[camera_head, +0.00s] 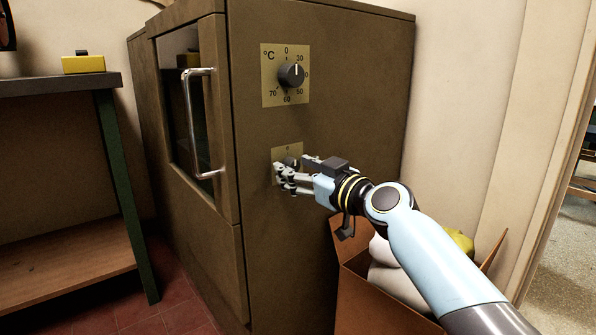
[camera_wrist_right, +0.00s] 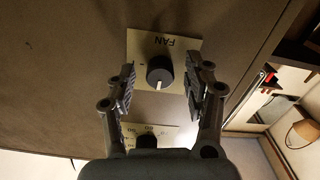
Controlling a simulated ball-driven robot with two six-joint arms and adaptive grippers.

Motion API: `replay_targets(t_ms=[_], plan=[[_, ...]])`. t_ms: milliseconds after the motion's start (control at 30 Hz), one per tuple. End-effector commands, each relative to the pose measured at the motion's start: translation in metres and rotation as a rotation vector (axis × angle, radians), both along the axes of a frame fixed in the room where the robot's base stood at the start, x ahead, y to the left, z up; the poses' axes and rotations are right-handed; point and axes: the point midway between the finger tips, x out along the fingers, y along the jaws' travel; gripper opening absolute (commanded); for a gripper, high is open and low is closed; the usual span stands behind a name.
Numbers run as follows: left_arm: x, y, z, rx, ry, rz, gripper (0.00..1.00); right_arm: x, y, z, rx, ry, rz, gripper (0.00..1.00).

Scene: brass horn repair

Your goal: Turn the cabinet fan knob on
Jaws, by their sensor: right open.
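The fan knob (camera_wrist_right: 160,74) is a round black knob with a white pointer mark, on a brass plate (camera_wrist_right: 188,48) lettered FAN. In the head view the knob (camera_head: 292,162) is partly hidden behind my right gripper (camera_head: 290,172), on the brown cabinet's (camera_head: 345,120) side. The right gripper is open. In the right wrist view its fingers (camera_wrist_right: 162,88) stand on either side of the knob, with a visible gap on both sides. I cannot tell how close the fingertips are to the plate. My left gripper is not in view.
A temperature knob (camera_head: 291,76) on a brass dial plate (camera_head: 267,90) is above the fan knob. The cabinet's glass door has a metal handle (camera_head: 194,120) at left. An open cardboard box (camera_head: 365,300) stands below my right arm. A workbench (camera_head: 60,85) is at the left.

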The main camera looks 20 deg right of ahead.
Motion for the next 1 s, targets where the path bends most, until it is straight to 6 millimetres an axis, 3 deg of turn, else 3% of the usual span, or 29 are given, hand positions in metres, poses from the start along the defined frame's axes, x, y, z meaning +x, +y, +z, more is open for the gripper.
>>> replay_targets(t_ms=[200,600,1000], plan=[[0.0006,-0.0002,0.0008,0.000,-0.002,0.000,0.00,0.0002,0.0001,0.0003,0.000,0.000,0.000,0.51],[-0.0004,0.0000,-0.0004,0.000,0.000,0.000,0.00,0.0000,0.0001,0.0001,0.000,0.000,0.000,0.00],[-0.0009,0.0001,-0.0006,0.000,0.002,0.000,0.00,-0.0003,0.0002,-0.0001,0.068,0.025,0.000,0.00]])
